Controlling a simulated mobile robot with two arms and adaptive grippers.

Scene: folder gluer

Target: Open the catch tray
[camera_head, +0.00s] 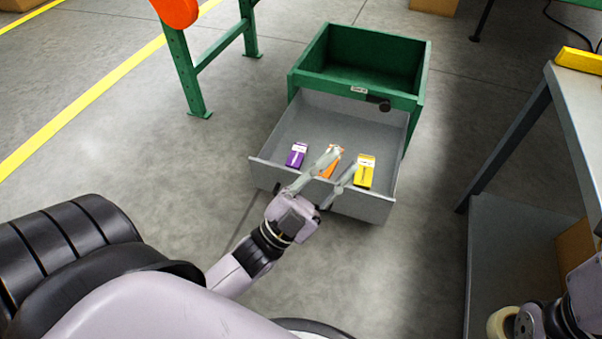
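The catch tray (270,158) is a grey drawer pulled well out of the front of a green box (357,88) on the floor. Inside it lie a purple carton (296,155), an orange carton (333,158) and a yellow carton (364,172). My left gripper (345,164) is at the tray's front wall, its two fingers spread apart over the front edge. Nothing shows between the fingertips; whether they touch the wall is unclear. The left gripper partly hides the orange carton. My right arm shows at the bottom right corner, but its fingers are out of sight.
A green frame leg (180,72) stands at the upper left. A grey table (580,105) with a lower shelf (510,260) stands at the right, with a yellow object (578,60) on top. The floor left of the tray is clear.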

